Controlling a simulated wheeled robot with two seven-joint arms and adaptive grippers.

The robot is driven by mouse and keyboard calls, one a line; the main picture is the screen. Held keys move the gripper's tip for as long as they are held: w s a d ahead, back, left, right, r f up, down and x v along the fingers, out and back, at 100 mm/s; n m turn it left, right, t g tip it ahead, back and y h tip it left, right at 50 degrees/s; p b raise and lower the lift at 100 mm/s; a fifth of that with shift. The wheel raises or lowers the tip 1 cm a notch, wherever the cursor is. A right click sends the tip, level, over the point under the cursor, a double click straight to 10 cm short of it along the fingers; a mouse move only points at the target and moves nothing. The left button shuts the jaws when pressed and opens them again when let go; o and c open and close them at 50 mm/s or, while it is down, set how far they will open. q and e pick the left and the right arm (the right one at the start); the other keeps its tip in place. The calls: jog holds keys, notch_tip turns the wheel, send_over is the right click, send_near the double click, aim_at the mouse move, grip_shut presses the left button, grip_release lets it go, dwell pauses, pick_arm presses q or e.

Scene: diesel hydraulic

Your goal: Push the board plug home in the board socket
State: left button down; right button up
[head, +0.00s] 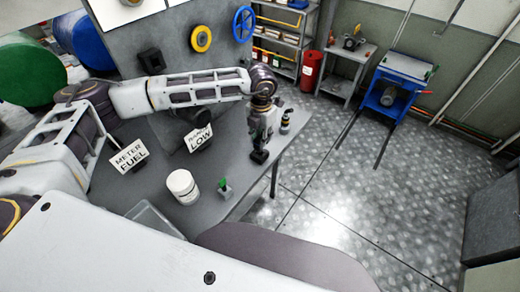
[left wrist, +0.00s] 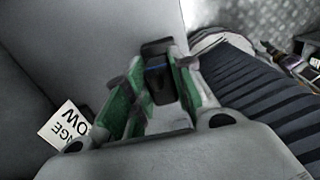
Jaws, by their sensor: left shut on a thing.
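My left gripper (head: 261,138) hangs down over the right edge area of the grey bench. It is shut on a small black block, which looks like the board plug (head: 259,156). In the left wrist view the green-sided fingers (left wrist: 160,95) hold this dark piece, the plug (left wrist: 157,52), with a blue strip on it. A black box (head: 150,61) on the upright grey panel may be the board socket; I cannot tell for sure. The plug is well apart from it. My right gripper is not in view.
The bench (head: 150,190) carries a METER FUEL sign (head: 129,157), a LOW sign (head: 199,139), a white tub (head: 183,187), a small green-topped item (head: 224,188) and a dark bottle (head: 286,122). A yellow ring (head: 201,39) and blue wheel (head: 243,24) are on the panel. Floor at right is open.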

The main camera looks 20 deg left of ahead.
pick_arm(q)
jog(key=shift+r, duration=0.1)
dwell(0.3)
jog(key=shift+r+p, duration=0.65)
jog(key=shift+r, duration=1.25)
jog(key=shift+m, duration=0.3)
